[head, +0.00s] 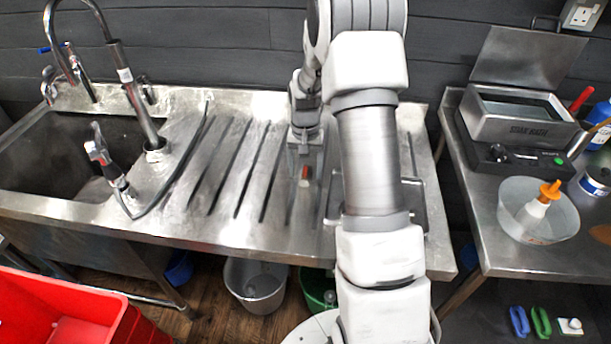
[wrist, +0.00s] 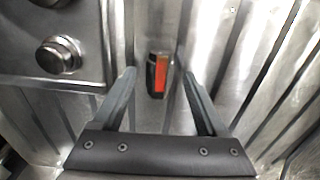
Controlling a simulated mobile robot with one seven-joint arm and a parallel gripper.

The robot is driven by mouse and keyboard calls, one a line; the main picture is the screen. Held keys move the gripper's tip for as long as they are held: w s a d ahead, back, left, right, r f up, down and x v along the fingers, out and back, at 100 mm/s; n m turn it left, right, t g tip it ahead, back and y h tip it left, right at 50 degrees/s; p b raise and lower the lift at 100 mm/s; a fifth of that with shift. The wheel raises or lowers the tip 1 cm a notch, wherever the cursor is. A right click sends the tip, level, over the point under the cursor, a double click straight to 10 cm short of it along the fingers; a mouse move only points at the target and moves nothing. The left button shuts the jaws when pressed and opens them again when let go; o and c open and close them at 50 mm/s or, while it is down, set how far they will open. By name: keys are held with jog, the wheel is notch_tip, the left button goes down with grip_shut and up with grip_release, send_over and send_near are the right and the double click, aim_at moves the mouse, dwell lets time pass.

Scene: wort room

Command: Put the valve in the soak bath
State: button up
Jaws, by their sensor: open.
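A small dark piece with an orange-red face (wrist: 161,74), seemingly the valve, lies on the ribbed steel drainboard. It also shows in the head view (head: 305,174), just below my gripper (head: 305,155). In the wrist view my gripper (wrist: 159,76) is open, with one finger on each side of the piece and nothing held. I cannot tell how high the fingertips are above the board. The soak bath (head: 522,129), a steel box with its name on the front, stands on the right-hand table with its lid (head: 528,58) raised. Its inner floor is hidden.
A steel tray (wrist: 30,82) with round metal fittings (wrist: 57,55) lies close beside my gripper. A clear bowl (head: 510,205) with an orange-tipped bottle (head: 543,200) stands before the bath. A gap separates the drainboard from the right table. The sink (head: 45,165) is left.

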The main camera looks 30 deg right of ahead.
jog(key=shift+f, duration=0.2)
grip_shut()
dwell(0.5)
